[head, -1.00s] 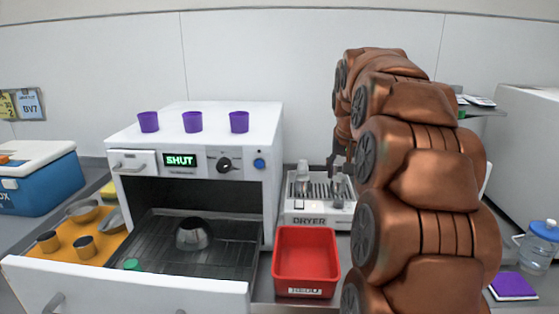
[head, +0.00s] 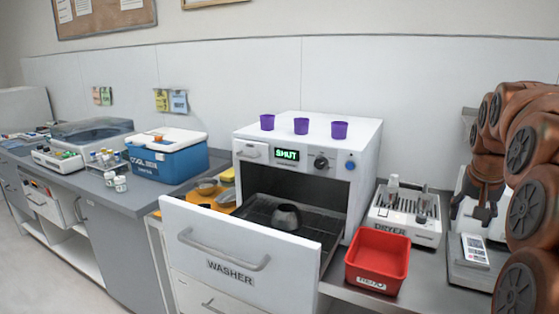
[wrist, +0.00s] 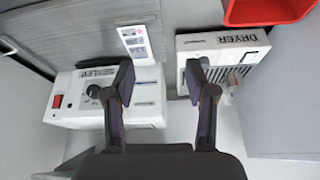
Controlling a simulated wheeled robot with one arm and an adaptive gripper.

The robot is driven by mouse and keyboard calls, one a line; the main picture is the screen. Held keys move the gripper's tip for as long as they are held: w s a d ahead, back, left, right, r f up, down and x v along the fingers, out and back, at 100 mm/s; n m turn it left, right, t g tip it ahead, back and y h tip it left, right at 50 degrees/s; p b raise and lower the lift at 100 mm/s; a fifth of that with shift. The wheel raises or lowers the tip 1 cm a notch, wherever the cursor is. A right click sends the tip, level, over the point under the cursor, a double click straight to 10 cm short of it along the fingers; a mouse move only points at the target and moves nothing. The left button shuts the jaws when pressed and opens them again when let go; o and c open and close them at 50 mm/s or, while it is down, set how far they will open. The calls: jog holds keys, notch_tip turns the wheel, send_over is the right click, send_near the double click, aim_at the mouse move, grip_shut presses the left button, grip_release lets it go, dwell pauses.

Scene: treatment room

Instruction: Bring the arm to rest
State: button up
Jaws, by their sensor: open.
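My copper-coloured arm stands at the right of the head view, folded with its end hanging downward. My gripper (head: 484,212) is at its lower end, above the counter between the dryer and the device with a small card. In the wrist view my gripper (wrist: 158,85) shows two dark fingers spread apart with nothing between them. Below the fingers lie the sealer (wrist: 85,110) on the left and the dryer (wrist: 222,50) on the right, both apart from the fingers.
The washer (head: 305,160) has its front drawer (head: 235,262) pulled out, with a dark bowl (head: 286,217) inside. Purple cups (head: 303,125) stand on top. A red bin (head: 377,262) sits before the dryer (head: 405,212). A blue cooler (head: 167,160) stands left.

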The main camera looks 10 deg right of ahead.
jog(key=s+a+f+n+g+y+p, duration=0.1)
jog(key=s+a+n+p, duration=0.15)
jog(key=a, duration=0.55)
jog(key=s+a+f+n+y+p, duration=0.1)
jog(key=s+a+f, duration=0.15)
jog(key=a, duration=0.45)
jog(key=s+a+n+g+p, duration=0.1)
jog(key=s+a, duration=0.2)
jog(key=a, duration=0.5)
jog(key=s+a+f+n+g+p, duration=0.1)
jog(key=s+a+f+n+p, duration=0.1)
jog(key=s+a, duration=0.3)
jog(key=s+a+f+n+g+y+p, duration=0.1)
jog(key=s+a+f, duration=0.3)
jog(key=s, duration=0.9)
jog(key=shift+s+a+f+n+g+p, duration=0.25)
jog(key=shift+a+n+g+p, duration=0.3)
jog(key=shift+a, duration=0.5)
